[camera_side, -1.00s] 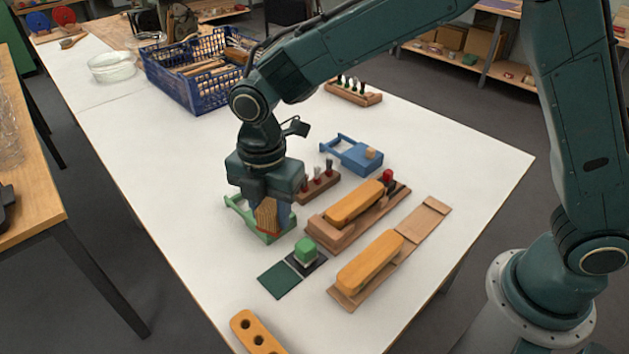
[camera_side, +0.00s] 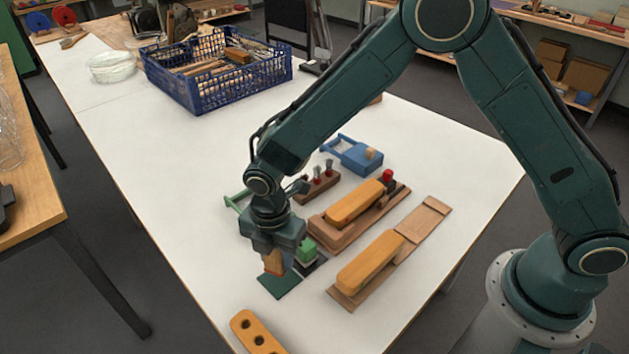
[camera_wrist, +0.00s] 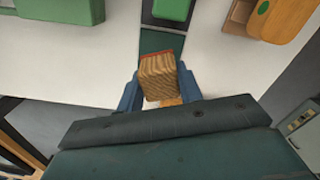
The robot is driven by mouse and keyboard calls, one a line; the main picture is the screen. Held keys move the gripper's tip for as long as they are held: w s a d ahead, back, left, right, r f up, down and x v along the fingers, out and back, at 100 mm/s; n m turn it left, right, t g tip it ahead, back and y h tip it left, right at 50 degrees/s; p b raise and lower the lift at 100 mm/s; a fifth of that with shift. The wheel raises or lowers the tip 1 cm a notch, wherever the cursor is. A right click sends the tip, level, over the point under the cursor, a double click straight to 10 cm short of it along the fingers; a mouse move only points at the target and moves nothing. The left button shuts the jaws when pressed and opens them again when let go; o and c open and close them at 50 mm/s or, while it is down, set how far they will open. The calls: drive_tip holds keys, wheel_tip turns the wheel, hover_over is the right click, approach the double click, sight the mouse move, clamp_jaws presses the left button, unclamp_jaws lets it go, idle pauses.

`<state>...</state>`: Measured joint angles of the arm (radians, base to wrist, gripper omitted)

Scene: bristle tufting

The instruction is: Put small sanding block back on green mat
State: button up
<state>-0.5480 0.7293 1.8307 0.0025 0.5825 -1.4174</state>
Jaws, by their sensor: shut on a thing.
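The small sanding block (camera_side: 273,263) is a wooden block with a reddish edge, held between the fingers of my gripper (camera_side: 277,264). In the wrist view the block (camera_wrist: 159,78) sits between the two blue fingers (camera_wrist: 157,90). My gripper is shut on it, just above the green mat (camera_side: 282,287). I cannot tell if the block touches the mat. In the wrist view part of the green mat (camera_wrist: 160,42) shows beyond the block.
A green-topped block (camera_side: 307,250) on a dark pad stands right behind the gripper. Yellow-handled wooden tools (camera_side: 369,262) lie to the right. A green tray (camera_side: 236,201) is partly hidden behind my gripper. A yellow piece with holes (camera_side: 256,334) lies in front. White table is clear on the left.

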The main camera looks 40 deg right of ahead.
sight(278, 267)
drive_tip(key=shift+f, duration=2.1)
drive_tip(key=shift+f, duration=0.1)
drive_tip(key=o, duration=1)
wheel_tip(278, 267, up, 12)
drive_tip(key=shift+f, duration=0.1)
drive_tip(key=shift+r, duration=0.25)
